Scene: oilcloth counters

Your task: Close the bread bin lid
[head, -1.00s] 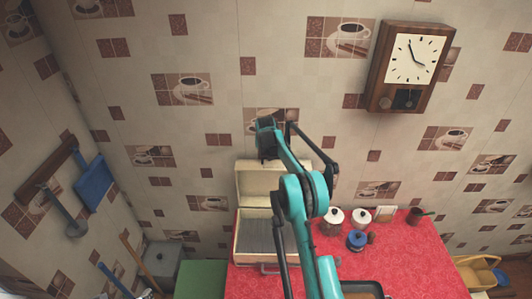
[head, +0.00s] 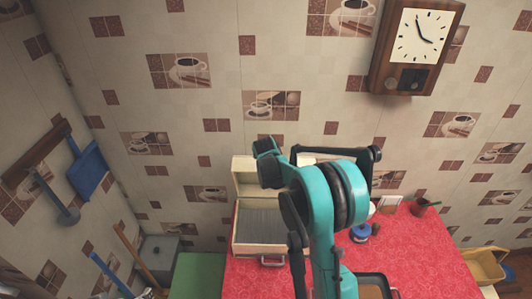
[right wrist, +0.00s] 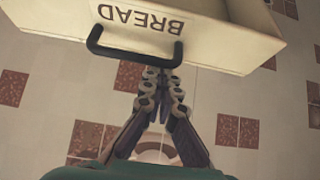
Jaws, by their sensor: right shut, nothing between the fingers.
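The cream bread bin (head: 238,232) stands at the left end of the red counter in the head view. Its lid (head: 243,170) is open and stands raised at the back, and the grey inside shows. In the right wrist view a cream panel of the bin (right wrist: 215,40) shows BREAD upside down, with a black handle (right wrist: 95,40). My right gripper (right wrist: 160,78) is shut and empty, its tips close to the handle's bar; contact cannot be told. In the head view my right arm hides part of the bin's right side and its fingers cannot be made out. My left gripper is out of view.
A blue-lidded pot (head: 360,233) and a dark cup (head: 421,206) stand on the red counter (head: 430,255). A brown-rimmed tray (head: 372,284) lies near the front. The tiled wall with a clock (head: 417,45) is close behind the bin.

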